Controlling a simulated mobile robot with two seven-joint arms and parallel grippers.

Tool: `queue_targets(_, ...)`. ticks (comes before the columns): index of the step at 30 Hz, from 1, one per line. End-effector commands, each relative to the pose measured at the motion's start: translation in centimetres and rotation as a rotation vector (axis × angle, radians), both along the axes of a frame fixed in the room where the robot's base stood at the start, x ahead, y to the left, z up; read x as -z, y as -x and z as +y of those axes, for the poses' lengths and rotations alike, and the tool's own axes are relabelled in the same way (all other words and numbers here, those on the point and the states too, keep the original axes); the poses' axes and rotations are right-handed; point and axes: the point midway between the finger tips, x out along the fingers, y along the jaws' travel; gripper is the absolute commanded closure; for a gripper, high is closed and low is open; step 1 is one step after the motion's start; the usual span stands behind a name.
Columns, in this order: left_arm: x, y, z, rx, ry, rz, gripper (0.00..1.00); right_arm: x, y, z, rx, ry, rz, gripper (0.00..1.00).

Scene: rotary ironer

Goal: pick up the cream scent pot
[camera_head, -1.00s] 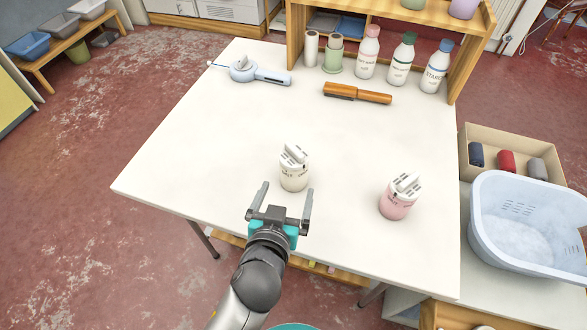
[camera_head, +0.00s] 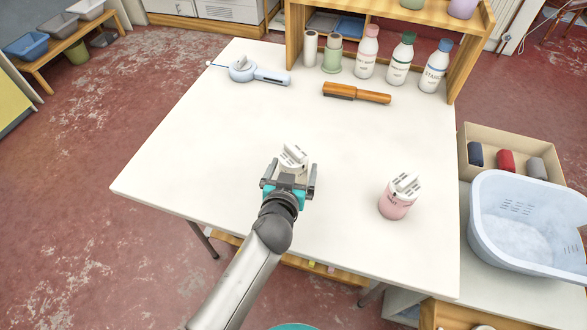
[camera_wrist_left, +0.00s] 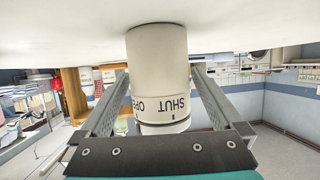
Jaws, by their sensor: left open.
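The cream scent pot (camera_head: 292,156) stands upright on the white table; its white slotted lid shows above my gripper in the head view, and its body is mostly hidden. My left gripper (camera_head: 291,177) is low over the table, open, with a finger on each side of the pot. In the left wrist view, which is upside down, the cream pot (camera_wrist_left: 158,72) with the words SHUT and OPEN sits between the two spread fingers. A gap shows at least beside the left finger; contact at the right one is unclear. My right gripper is out of view.
A pink scent pot (camera_head: 395,203) stands to the right on the same table (camera_head: 220,150). A wooden-handled brush (camera_head: 357,93), a pale blue tool (camera_head: 258,74) and several bottles stand farther back. A blue basket (camera_head: 525,225) is at the right. The table's left part is clear.

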Motion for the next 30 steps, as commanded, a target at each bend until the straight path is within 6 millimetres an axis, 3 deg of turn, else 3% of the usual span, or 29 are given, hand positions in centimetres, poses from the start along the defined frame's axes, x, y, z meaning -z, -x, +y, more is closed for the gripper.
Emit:
queue_targets(9, 0.11, -0.34, -0.06, 0.000, -0.001, -0.001, 0.00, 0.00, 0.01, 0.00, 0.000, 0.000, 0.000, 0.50)
queue_targets(30, 0.12, -0.29, -0.07, 0.001, -0.001, 0.000, 0.78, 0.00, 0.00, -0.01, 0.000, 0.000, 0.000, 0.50)
